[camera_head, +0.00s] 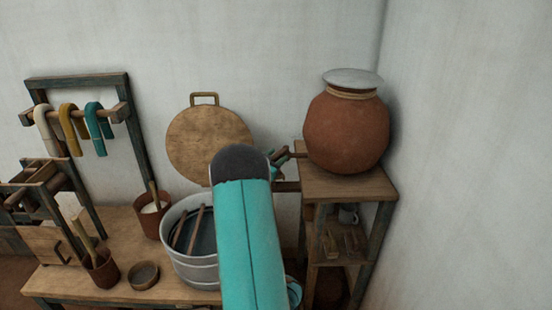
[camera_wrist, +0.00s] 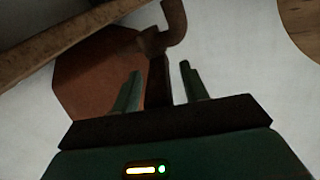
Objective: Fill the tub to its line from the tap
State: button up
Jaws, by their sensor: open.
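A round clay pot (camera_head: 346,135) with a pale lid stands on the wooden stand at the right. A dark brown tap (camera_head: 284,156) shows at its left side, partly hidden by my arm. The grey metal tub (camera_head: 192,268) stands on the bench, partly behind my arm, with sticks and something dark inside; I cannot make out a line. In the wrist view, my gripper (camera_wrist: 160,68) is open, with part of the brown tap (camera_wrist: 172,20) showing between and beyond its fingers. I cannot tell whether they touch. The reddish-brown pot (camera_wrist: 95,80) is behind.
A round wooden board (camera_head: 205,140) leans on the wall. On the bench (camera_head: 130,225) are a brown pot with a stick (camera_head: 152,222), another (camera_head: 103,270) and a small bowl (camera_head: 143,276). A rack (camera_head: 80,80) holds hanks at left. The stand (camera_head: 350,185) has shelves.

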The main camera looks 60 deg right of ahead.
aim_at(286, 153)
grip_shut()
jog(key=shift+s, duration=0.15)
jog(key=shift+s+n+t, duration=0.35)
jog(key=shift+n+t, duration=0.3)
jog(key=shift+t, duration=0.3)
jog(key=shift+s+n+t, duration=0.35)
jog(key=shift+n+t, duration=0.25)
jog(key=shift+t, duration=0.4)
jog(key=shift+s+n+t, duration=0.35)
jog(key=shift+n+t, duration=0.3)
jog(key=shift+t, duration=0.3)
jog(key=shift+s+d+f+n+t+y, duration=0.1)
jog(key=shift+s+n+t+y, duration=0.2)
jog(key=shift+n+t, duration=0.4)
jog(key=shift+s+d+r+n+t+y, duration=0.1)
jog(key=shift+s+n+t+y, duration=0.3)
jog(key=shift+t, duration=0.55)
jog(key=shift+s+d+f+n+t+y, duration=0.1)
jog(key=shift+s+n+t+y, duration=0.1)
jog(key=shift+n+t, duration=0.55)
grip_release()
jog(key=v, duration=1.3)
jog(key=shift+s+a, duration=0.3)
